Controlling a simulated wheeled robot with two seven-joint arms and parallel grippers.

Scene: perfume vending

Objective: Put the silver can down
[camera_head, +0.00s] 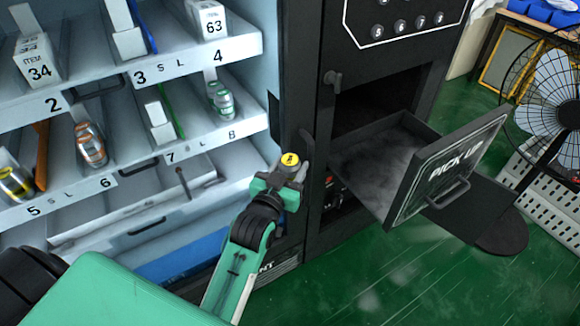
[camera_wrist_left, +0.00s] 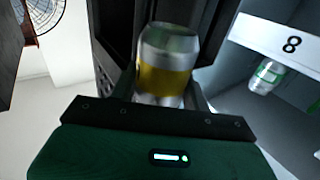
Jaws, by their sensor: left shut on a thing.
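My left gripper (camera_head: 284,180) is shut on a silver can with a yellow band (camera_wrist_left: 167,70). In the head view the can shows its yellow top (camera_head: 290,160) above the fingers. The gripper is in front of the vending machine, at the edge between the shelves and the black pick-up section. The can is held in the air. In the left wrist view it stands between the fingers, slightly blurred. My right gripper is not in view.
The pick-up drawer (camera_head: 378,160) is pulled open to the right of the gripper, its bottom bare. A fan (camera_head: 556,88) stands at far right.

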